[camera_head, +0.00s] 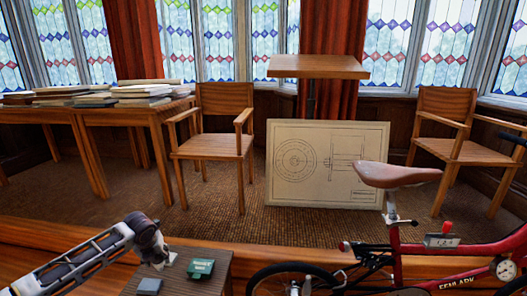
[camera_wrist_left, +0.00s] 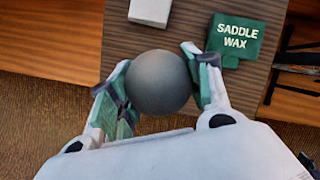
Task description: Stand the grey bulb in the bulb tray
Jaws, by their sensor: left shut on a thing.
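My left gripper (camera_head: 168,261) is over the far left part of a small wooden table in the head view. In the left wrist view my left gripper (camera_wrist_left: 157,68) is shut on the round grey bulb (camera_wrist_left: 159,83), with one finger on each side. Only the bulb's smooth rounded side shows; its lower part is hidden, and I cannot pick it out in the head view. No bulb tray can be made out for certain. My right gripper is not in view.
A green saddle wax box (camera_head: 201,268) and a small grey block (camera_head: 148,286) lie on the small table (camera_head: 215,287). A red bicycle (camera_head: 405,262) stands to the right. A drawing board (camera_head: 325,163) and chairs are behind.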

